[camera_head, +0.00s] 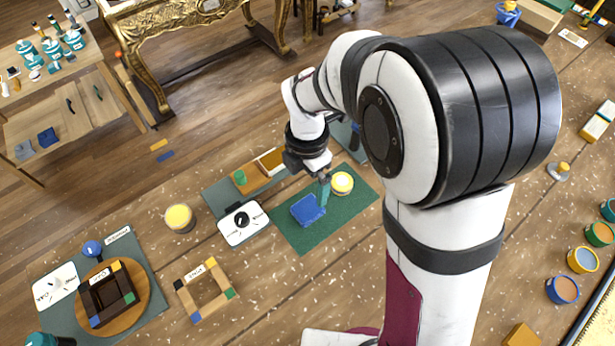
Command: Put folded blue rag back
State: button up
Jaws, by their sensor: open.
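A folded blue rag (307,210) lies on the green mat (300,241) in the middle of the head view. My gripper (323,193) points down at the rag's upper right edge. Its jaws are open, and one finger overlaps the rag in the picture. I cannot tell whether the finger touches it. Another dark blue folded cloth (47,138) and a grey-blue one (24,150) lie on the lower shelf of the wooden stand at the left.
A round pale-yellow tin (342,183) stands on the mat right beside my gripper. A white box with a black dial (243,223) is left of the mat. A wooden frame (206,289) and a yellow-topped tin (180,218) stand further left.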

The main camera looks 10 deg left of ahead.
jog(key=s+d+r+m, duration=0.6)
jog(key=d+r+m, duration=0.1)
jog(key=m, duration=0.5)
jog(key=s+d+r+m+y, duration=0.1)
jog(key=s+d+m, duration=0.1)
jog(key=s+m, duration=0.4)
jog(key=s+d+r+m, duration=0.2)
jog(key=s+m, duration=0.5)
jog(key=m, duration=0.7)
jog(key=shift+s+d+m+y, duration=0.2)
jog(key=shift+m+y, duration=0.1)
jog(key=shift+y, duration=0.1)
